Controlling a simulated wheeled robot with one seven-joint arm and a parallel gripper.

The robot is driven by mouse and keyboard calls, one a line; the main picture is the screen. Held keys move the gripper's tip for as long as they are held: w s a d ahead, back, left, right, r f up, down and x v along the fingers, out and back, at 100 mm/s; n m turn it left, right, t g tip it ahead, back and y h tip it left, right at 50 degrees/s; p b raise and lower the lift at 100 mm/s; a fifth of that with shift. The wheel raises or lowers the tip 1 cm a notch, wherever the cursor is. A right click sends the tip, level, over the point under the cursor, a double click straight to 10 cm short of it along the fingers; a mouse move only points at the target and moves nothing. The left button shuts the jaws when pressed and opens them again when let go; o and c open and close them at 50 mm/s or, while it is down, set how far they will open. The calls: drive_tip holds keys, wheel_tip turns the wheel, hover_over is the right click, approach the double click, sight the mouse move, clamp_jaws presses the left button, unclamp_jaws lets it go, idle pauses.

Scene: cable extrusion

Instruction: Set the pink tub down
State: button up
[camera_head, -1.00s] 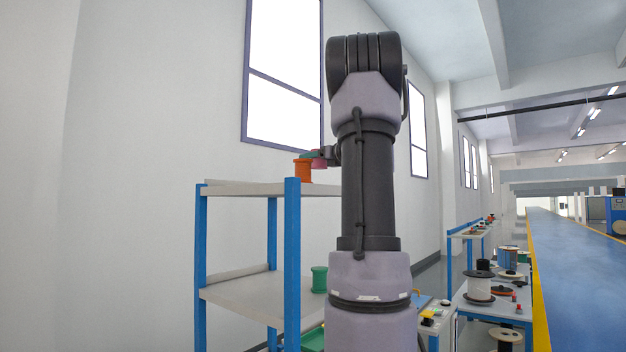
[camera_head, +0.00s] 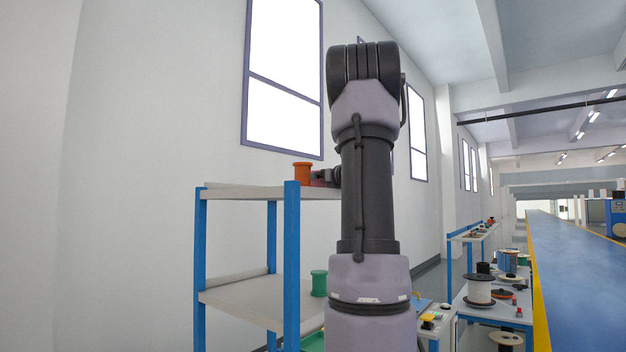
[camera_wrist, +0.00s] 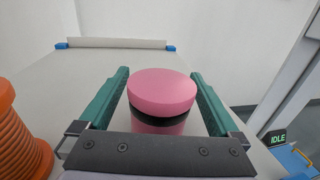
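The pink tub (camera_wrist: 162,92) stands upright between the two green fingers of my gripper (camera_wrist: 160,85) in the wrist view. It has a pink lid, a black band and a pink body. The fingers are at both its sides, and my gripper looks shut on it. In the head view the tub (camera_head: 317,181) shows small beside the orange spool, low over the rack's top shelf (camera_head: 240,190). I cannot tell whether its base touches the shelf. My arm hides part of the shelf's right side.
The orange ribbed spool (camera_wrist: 20,140) stands close left of my gripper in the wrist view. A white roller bar (camera_wrist: 118,43) lines the shelf's far edge. A green spool (camera_head: 319,283) sits on the lower shelf. The shelf's left part is clear.

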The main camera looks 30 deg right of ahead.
drive_tip(key=shift+r, duration=0.1)
drive_tip(key=shift+s+r, duration=0.1)
drive_tip(key=shift+s, duration=0.1)
drive_tip(key=s, duration=0.3)
drive_tip(key=s+d, duration=0.1)
drive_tip(key=s, duration=0.7)
drive_tip(key=shift+s+d, duration=0.25)
drive_tip(key=shift+d, duration=0.1)
